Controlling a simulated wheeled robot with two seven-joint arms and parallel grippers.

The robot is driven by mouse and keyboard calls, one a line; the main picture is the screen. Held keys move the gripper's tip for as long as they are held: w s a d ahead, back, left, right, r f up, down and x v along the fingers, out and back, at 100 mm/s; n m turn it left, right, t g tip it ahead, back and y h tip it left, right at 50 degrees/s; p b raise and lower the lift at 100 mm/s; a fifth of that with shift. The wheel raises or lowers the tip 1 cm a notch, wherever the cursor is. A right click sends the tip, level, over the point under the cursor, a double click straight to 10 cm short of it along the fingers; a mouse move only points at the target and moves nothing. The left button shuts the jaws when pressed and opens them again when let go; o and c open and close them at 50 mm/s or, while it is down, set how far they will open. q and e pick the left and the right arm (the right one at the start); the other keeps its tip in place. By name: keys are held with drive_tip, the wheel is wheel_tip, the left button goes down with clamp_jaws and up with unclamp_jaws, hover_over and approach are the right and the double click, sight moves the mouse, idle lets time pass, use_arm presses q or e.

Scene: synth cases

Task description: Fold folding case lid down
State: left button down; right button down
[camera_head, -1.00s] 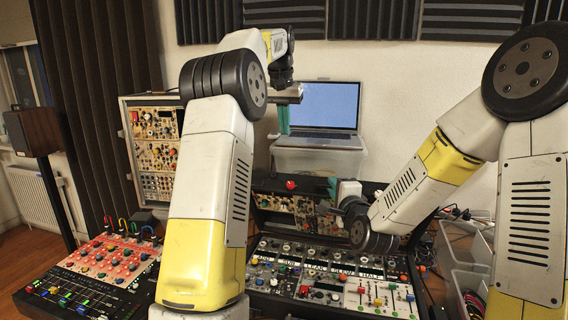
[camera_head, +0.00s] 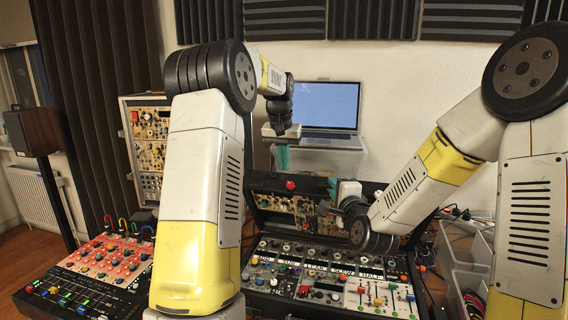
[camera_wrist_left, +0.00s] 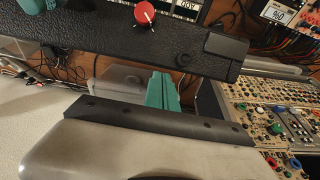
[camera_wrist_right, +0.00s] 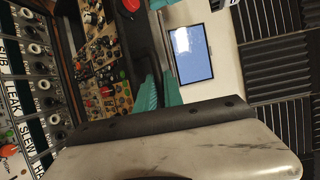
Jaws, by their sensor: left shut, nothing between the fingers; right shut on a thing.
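The folding case's lid (camera_head: 262,184) stands up at the back of its base (camera_head: 335,268) in the head view, with module panels on its inner face and a red knob on its top edge. In the left wrist view the lid's dark edge (camera_wrist_left: 120,35) crosses the top. My left gripper (camera_head: 283,158) is shut and empty, above and behind the lid's top edge; its teal fingers (camera_wrist_left: 162,92) are apart from the lid. My right gripper (camera_head: 332,187) is shut on the lid's edge near its upper right. The lid edge (camera_wrist_right: 140,45) meets the teal fingers in the right wrist view.
A laptop (camera_head: 328,108) on a clear plastic box (camera_head: 320,158) stands behind the case. A red-topped mixer (camera_head: 105,262) is at the left, an upright module rack (camera_head: 150,130) behind it. Grey bins (camera_head: 465,250) hold cables at the right.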

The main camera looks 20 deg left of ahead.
use_arm(q)
drive_tip(key=shift+s, duration=0.15)
use_arm(e)
drive_tip(key=shift+d+f, duration=0.1)
drive_tip(key=shift+f, duration=0.15)
use_arm(q)
drive_tip(key=shift+s+f, duration=0.2)
drive_tip(key=shift+s, duration=0.3)
drive_tip(key=shift+s+f, duration=0.15)
drive_tip(key=shift+s, duration=0.35)
use_arm(e)
drive_tip(key=c, duration=1.7)
unclamp_jaws()
drive_tip(key=shift+r, duration=0.15)
drive_tip(key=shift+c, duration=0.2)
use_arm(q)
drive_tip(key=shift+f, duration=0.1)
use_arm(e)
drive_tip(key=shift+r, duration=0.15)
